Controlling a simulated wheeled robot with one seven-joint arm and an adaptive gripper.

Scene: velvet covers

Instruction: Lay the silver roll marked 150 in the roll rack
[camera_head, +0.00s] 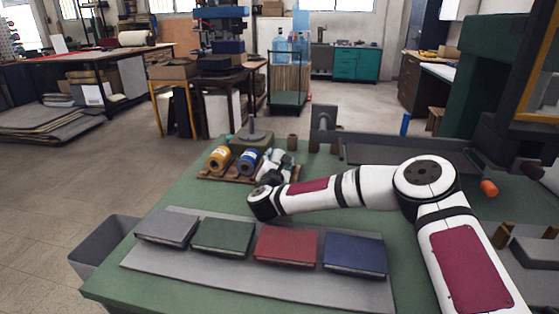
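A brown wooden roll rack (208,178) lies toward the far side of the green table. A yellow roll (219,158) and a blue roll (248,161) lie in it, side by side. Right of the blue roll is a pale silvery shape (285,158), apparently the silver roll; its marking cannot be read. My gripper (273,170) reaches from my wrist toward the rack's right part and overlaps this shape. Its fingers are small and partly hidden, so I cannot tell whether they are open or shut, or whether they hold the roll.
Grey, green, red and blue covers (285,245) lie in a row on a grey mat (250,280) nearer me. A lamp or stand post (252,120) rises behind the rack. A grey bin (105,245) is beside the table's left edge. A dark grey tray (395,155) is at the back right.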

